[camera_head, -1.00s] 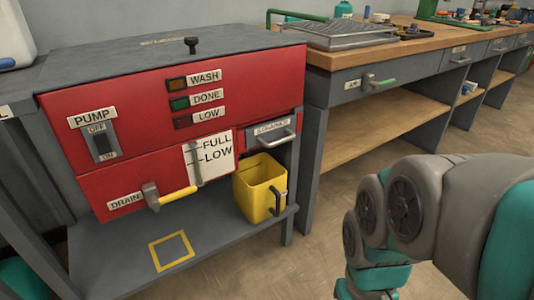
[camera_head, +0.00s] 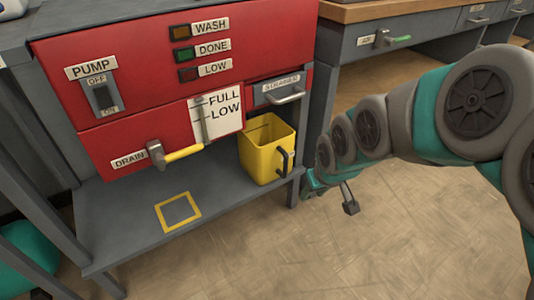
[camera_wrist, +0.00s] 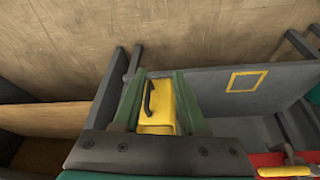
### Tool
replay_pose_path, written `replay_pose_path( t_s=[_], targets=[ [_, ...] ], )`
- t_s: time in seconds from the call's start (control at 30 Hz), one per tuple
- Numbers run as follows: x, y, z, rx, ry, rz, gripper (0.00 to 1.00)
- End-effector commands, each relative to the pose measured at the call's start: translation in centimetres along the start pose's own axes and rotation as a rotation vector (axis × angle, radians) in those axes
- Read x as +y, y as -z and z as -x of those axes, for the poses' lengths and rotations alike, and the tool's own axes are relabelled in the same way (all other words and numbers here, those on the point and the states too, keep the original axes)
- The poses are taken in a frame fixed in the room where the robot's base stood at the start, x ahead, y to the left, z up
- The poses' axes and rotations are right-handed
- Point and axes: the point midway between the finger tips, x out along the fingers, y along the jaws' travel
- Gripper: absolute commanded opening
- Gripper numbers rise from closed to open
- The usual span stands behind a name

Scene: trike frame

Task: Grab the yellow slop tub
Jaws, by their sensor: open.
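The yellow slop tub (camera_head: 264,150) stands upright on the grey lower shelf of the red washer, at its right end below the strainer drawer. Its dark handle (camera_head: 284,162) faces the front right. In the wrist view, the tub (camera_wrist: 158,112) and its handle show between the two green fingers of my gripper (camera_wrist: 159,76). The gripper is open, with nothing held. In the head view my arm reaches in from the right, and its end is to the right of the tub, apart from it. The fingers are hard to make out there.
A yellow square outline (camera_head: 178,212) marks the bare shelf left of the tub. The drain lever (camera_head: 182,153) with a yellow grip juts out above the shelf. The strainer drawer handle (camera_head: 287,97) overhangs near the tub. A shelf leg is close by the tub. The floor in front is clear.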

Motion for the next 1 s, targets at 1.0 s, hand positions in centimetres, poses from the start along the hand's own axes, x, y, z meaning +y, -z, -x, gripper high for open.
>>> replay_pose_path(
  t_s=[1.0],
  targets=[
    [-6.6, 24.5, -14.0, 0.805, 0.198, 0.180, 0.41]
  ],
)
